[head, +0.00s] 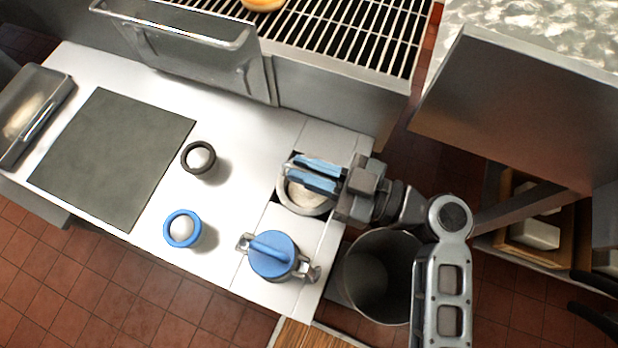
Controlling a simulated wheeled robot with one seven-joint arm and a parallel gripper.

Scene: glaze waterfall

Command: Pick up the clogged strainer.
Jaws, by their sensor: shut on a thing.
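The clogged strainer (303,200) is a round, pale-rimmed piece with beige matter in it. It sits at a dark square opening near the right end of the white counter, in the head view. My gripper (316,174) reaches in from the right, its blue-padded fingers over the far part of the strainer. The gripper is shut on the strainer, near its rim. The fingers hide part of the rim, and the exact contact is hidden. I cannot tell whether the strainer is clear of the opening.
A blue-lidded pot (272,254) with metal clamps stands just in front. A blue-rimmed cup (182,229) and a dark-rimmed cup (198,158) stand to the left, near a dark mat (115,160). A grey bin (352,275) is below right. A metal trough and grate (340,35) lie behind.

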